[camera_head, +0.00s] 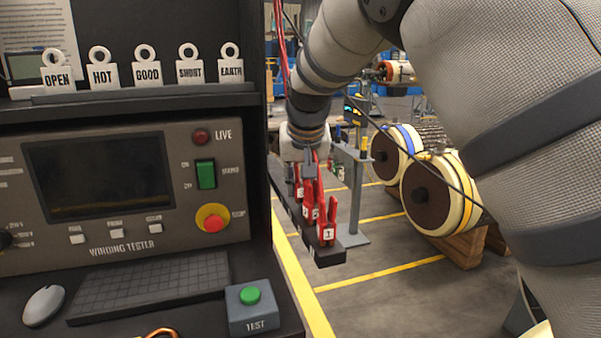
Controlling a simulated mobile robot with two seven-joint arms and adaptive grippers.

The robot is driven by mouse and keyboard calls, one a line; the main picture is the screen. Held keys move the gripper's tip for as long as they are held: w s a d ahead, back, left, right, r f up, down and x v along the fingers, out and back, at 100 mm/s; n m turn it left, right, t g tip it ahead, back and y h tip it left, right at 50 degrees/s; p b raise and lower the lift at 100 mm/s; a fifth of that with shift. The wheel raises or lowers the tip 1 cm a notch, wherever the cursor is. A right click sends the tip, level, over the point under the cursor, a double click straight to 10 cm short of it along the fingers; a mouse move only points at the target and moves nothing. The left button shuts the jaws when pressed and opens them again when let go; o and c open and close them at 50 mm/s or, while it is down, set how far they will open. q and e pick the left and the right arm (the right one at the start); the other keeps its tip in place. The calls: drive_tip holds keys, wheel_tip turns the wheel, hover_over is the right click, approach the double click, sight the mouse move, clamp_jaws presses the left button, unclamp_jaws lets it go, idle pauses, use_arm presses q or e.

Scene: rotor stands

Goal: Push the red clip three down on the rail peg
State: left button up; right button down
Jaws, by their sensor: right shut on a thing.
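Several red clips stand in a row on a dark rail (328,256) that runs away from me beside the tester bench. The nearest red clip (328,226) carries a white number tag and sits at the near end of the rail. Another tagged red clip (307,208) stands just behind it. My right gripper (311,172) points down over the row and is shut on a red clip behind the nearest one. The gripper and the front clips partly hide that clip and its peg, so I cannot read its number or tell how far down it sits. My left gripper is not in view.
The winding tester (95,190) with keyboard (150,287), mouse (43,305) and green-button test box (252,308) fills the left. A grey stand (356,200) is just beyond the rail. Large rotors (440,195) on wooden cradles stand right. Floor between is clear.

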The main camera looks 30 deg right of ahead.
drive_tip(key=shift+f, duration=0.45)
idle(0.6)
drive_tip(key=c, duration=1.3)
unclamp_jaws()
